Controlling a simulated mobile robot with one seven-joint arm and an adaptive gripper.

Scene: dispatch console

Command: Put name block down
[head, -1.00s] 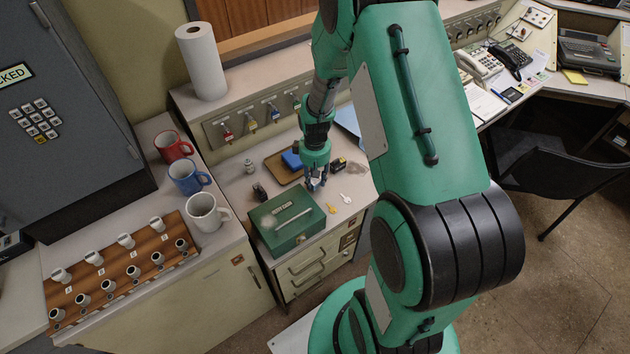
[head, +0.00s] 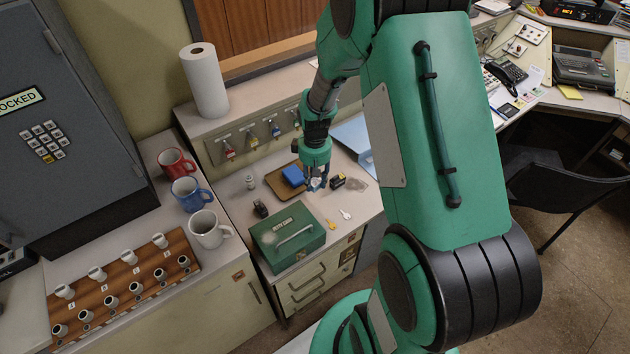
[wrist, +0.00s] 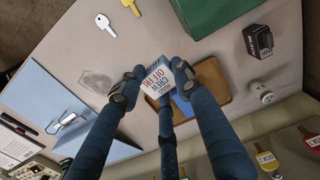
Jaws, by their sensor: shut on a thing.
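In the head view, my gripper (head: 316,184) points down over the counter, and the block shows only as a pale patch (head: 316,182) between the fingers. I cannot tell whether the block touches the counter.
A green cash box (head: 279,241) stands nearer, with a second black item (head: 261,209) beside it. A yellow key (head: 331,224) and a white key (head: 346,214) lie on the counter. The tray holds a blue pad (head: 294,176). A blue folder (head: 354,137) lies behind right.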

